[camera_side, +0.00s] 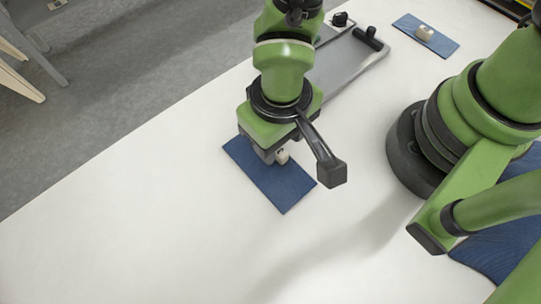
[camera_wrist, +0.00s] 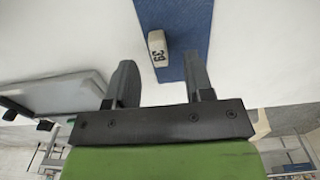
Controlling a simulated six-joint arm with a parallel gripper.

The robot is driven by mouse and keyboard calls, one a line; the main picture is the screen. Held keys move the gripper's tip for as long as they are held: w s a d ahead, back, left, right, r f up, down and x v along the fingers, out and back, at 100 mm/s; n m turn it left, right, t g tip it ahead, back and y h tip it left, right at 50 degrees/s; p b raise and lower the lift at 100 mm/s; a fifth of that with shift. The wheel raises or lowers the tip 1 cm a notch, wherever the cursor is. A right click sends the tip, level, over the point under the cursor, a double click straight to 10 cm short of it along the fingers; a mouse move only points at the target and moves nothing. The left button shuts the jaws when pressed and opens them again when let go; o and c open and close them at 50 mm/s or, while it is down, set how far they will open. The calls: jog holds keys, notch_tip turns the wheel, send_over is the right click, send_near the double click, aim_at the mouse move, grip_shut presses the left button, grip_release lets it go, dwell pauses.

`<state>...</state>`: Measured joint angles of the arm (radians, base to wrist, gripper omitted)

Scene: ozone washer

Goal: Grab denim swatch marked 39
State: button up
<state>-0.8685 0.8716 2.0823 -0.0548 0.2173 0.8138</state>
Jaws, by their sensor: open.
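A blue denim swatch (camera_wrist: 190,17) lies on the white table in the wrist view, with a pale block marked 39 (camera_wrist: 157,46) on it. In the side view the same swatch (camera_side: 286,191) lies flat under my gripper, and part of its pale block (camera_side: 283,156) shows beside the jaw. My gripper (camera_wrist: 160,66) is open, with its two dark fingers apart. In the wrist view the marked block appears between the fingertips, near their ends. Whether the fingers touch the block or swatch cannot be told. In the side view the gripper hides the swatch's upper part.
A second denim swatch (camera_side: 440,45) with a pale block (camera_side: 424,32) lies at the upper right. A grey metal tray (camera_side: 340,68) with black knobs stands behind my gripper. More denim (camera_side: 490,252) shows at the right, partly covered by my arm. The table's front left is clear.

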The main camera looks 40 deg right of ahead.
jog(key=shift+d+f, duration=0.1)
jog(key=shift+f, duration=1.4)
jog(key=shift+c, duration=0.5)
grip_shut()
